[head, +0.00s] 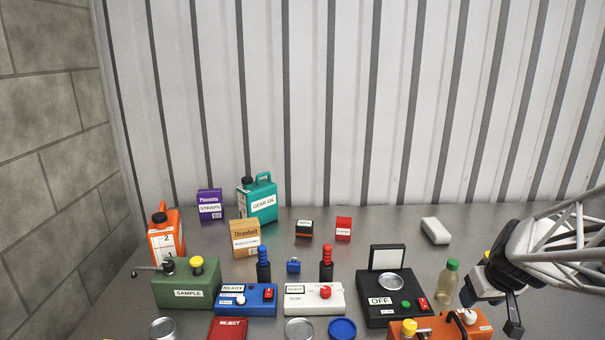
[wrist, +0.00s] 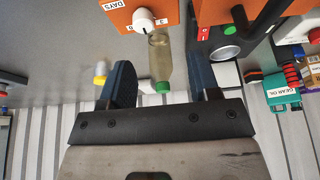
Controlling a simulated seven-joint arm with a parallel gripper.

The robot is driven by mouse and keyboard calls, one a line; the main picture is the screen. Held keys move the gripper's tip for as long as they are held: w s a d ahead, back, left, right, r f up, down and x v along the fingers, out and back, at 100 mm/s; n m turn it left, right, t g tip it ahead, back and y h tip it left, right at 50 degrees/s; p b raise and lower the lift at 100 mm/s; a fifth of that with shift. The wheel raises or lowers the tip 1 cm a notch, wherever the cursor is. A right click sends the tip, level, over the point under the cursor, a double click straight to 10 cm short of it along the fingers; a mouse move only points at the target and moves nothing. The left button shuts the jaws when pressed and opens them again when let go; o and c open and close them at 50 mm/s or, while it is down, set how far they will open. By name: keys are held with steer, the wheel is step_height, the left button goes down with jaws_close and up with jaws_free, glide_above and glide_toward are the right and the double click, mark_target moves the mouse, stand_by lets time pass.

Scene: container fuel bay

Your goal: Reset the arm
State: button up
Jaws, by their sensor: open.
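My gripper (head: 490,308) is at the right of the head view, above the right part of the table, with its fingers hanging down. In the wrist view my gripper (wrist: 163,75) has its two dark blue fingers wide apart. A clear bottle with a green cap (wrist: 160,60) shows in the gap between them, but nothing is clamped. In the head view the bottle (head: 447,284) stands upright on the table, just left of my gripper. My gripper and forearm hide part of the table's right side.
An orange box (head: 450,325) with a yellow knob is below and left of my gripper. A black box marked OFF (head: 380,310) stands left of the bottle. A white block (head: 435,230) lies behind. Several boxes and cans, including a teal can (head: 262,205), fill the left.

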steer(key=a+r, duration=0.1)
steer(key=s+a+r, duration=0.1)
steer(key=a, duration=0.1)
steer(key=a+r, duration=0.1)
steer(key=a, duration=0.1)
steer(key=shift+s+a, duration=0.1)
steer(key=shift+s, duration=0.15)
steer(key=s+a+r+g, duration=0.1)
steer(key=s+a+r, duration=0.1)
steer(key=s+a, duration=0.5)
steer(key=s+a+r, duration=0.3)
steer(key=s+a, duration=0.5)
steer(key=shift+s+a+g, duration=0.2)
steer(key=shift+a+g, duration=0.2)
steer(key=shift+r, duration=0.15)
steer(key=shift+c, duration=0.2)
stand_by(4.4)
